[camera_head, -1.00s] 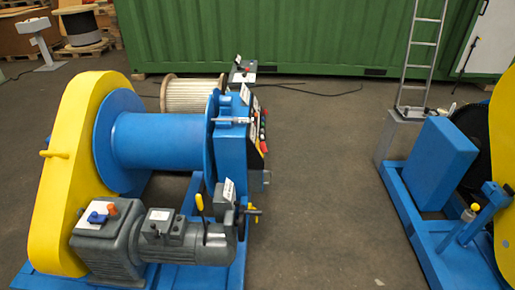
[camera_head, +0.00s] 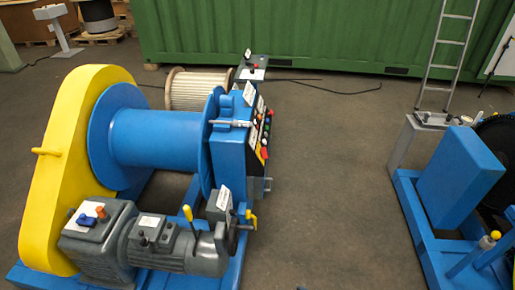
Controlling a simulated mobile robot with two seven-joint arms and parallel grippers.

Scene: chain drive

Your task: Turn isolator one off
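No part named isolator one can be read in view; the labels are too small. A blue control panel (camera_head: 257,135) with several coloured buttons and a red and yellow part at its lower end stands on the right side of the blue winch drum (camera_head: 155,138). A grey gearbox (camera_head: 97,228) in front carries a blue and an orange knob on a white plate. A small grey box (camera_head: 219,203) with a white tag sits beside the motor. Neither gripper is in view.
A yellow guard (camera_head: 62,165) covers the winch's left side. A second blue machine (camera_head: 460,178) stands at the right, with a grey pedestal (camera_head: 408,140) and a ladder (camera_head: 445,55) behind it. The floor (camera_head: 330,190) between the machines is clear. A green container (camera_head: 320,35) closes the back.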

